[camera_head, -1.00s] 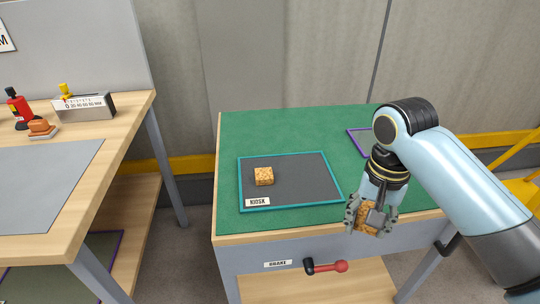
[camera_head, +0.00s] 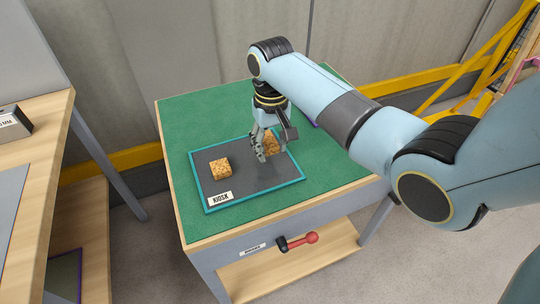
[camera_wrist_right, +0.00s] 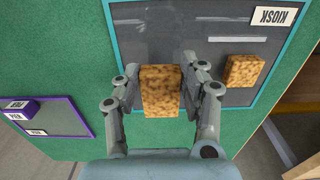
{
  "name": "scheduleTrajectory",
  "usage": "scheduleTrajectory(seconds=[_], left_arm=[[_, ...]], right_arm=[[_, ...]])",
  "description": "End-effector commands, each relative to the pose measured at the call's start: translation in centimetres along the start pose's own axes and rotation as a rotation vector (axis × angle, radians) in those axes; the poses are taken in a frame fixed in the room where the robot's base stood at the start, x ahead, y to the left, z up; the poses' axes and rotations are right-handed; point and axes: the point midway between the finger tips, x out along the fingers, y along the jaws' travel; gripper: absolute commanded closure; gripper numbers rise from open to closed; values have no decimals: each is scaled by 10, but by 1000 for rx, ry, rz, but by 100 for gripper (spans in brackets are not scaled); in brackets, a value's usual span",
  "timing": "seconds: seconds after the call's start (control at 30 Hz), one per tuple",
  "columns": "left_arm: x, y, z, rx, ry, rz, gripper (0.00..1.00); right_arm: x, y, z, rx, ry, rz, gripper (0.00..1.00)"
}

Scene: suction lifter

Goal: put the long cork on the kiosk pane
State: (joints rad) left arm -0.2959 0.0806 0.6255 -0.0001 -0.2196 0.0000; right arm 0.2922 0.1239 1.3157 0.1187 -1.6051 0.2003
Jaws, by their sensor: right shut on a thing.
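The long cork (camera_head: 271,143), a speckled tan block, is between the fingers of my right gripper (camera_head: 264,149), which is shut on it. It also shows upright in the right wrist view (camera_wrist_right: 160,91). The kiosk pane (camera_head: 255,181) is a dark grey area with a teal border and a KIOSK label on the green table top. My right gripper is over the pane's right part, pointing down; I cannot tell whether the cork touches the pane. My left gripper is not in view.
A shorter cork block (camera_head: 220,169) lies on the left part of the pane and also shows in the wrist view (camera_wrist_right: 245,71). A purple-bordered area (camera_wrist_right: 45,118) lies beside the pane. The pane's front middle is clear.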

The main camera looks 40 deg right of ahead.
Motion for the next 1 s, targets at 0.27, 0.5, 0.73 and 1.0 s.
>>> scheduleTrajectory(seconds=[0.27, 0.5, 0.73, 1.0], left_arm=[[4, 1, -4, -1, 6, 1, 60], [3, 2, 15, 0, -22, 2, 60], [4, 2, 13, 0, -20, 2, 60], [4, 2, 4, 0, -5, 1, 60]], right_arm=[[37, -1, 0, 0, -2, -1, 74], [40, -1, 0, 0, 1, -1, 74], [43, -1, 0, 0, 0, 0, 50], [42, -1, 0, 1, 0, 0, 35]])
